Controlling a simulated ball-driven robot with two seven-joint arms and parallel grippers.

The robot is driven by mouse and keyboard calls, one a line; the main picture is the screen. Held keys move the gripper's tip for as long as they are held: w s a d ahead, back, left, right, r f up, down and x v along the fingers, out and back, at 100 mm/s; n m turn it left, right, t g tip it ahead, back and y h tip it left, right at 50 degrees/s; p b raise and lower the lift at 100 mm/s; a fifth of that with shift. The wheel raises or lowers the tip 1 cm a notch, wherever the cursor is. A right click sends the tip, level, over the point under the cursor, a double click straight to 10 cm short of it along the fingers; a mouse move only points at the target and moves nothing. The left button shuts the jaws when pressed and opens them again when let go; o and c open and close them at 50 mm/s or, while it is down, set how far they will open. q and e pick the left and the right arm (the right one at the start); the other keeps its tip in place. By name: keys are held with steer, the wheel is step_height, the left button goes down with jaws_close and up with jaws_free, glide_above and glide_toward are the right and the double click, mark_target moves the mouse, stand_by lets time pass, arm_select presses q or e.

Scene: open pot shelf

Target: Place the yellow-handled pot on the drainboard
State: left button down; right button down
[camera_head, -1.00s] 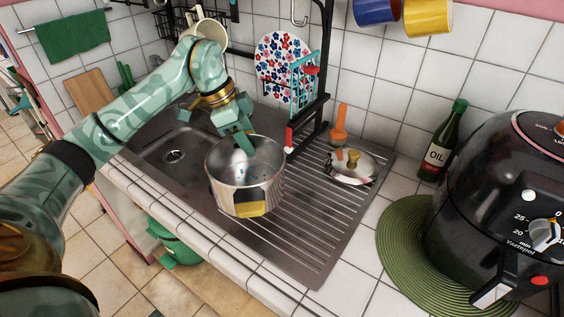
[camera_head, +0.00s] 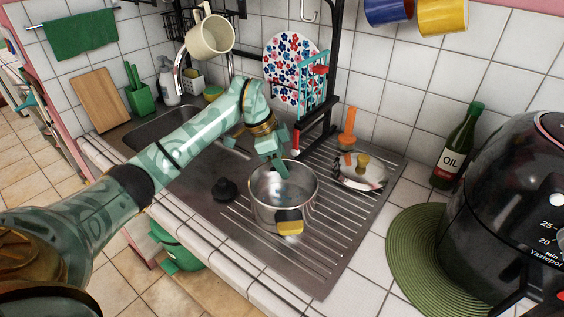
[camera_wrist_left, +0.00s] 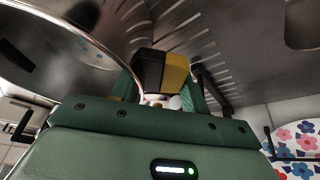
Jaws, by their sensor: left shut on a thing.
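The steel pot (camera_head: 284,198) has black and yellow handles. One handle (camera_head: 289,228) faces the front in the head view. My left gripper (camera_head: 277,162) is at the pot's back rim. In the wrist view the fingers (camera_wrist_left: 162,92) are shut on the other black and yellow handle (camera_wrist_left: 163,72), and the pot's wall (camera_wrist_left: 60,62) is at the left. The pot is upright over the ribbed drainboard (camera_head: 318,270). I cannot tell whether its base touches it. My right gripper is not in view.
A lid (camera_head: 361,172) lies on the drainboard's back right. A black stopper (camera_head: 225,189) is left of the pot. The black rack post (camera_head: 326,110) stands behind. An oil bottle (camera_head: 459,147), green mat (camera_head: 430,255) and air fryer (camera_head: 510,200) are to the right. The drainboard's front right is clear.

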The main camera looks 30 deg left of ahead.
arm_select(q)
steer(key=c, duration=0.7)
jaws_free()
steer(key=shift+r, duration=0.1)
steer(key=p+v, duration=0.3)
steer(key=v, duration=0.8)
steer(key=shift+a+r, duration=0.15)
steer(key=shift+r, duration=0.2)
steer(key=shift+s, duration=0.1)
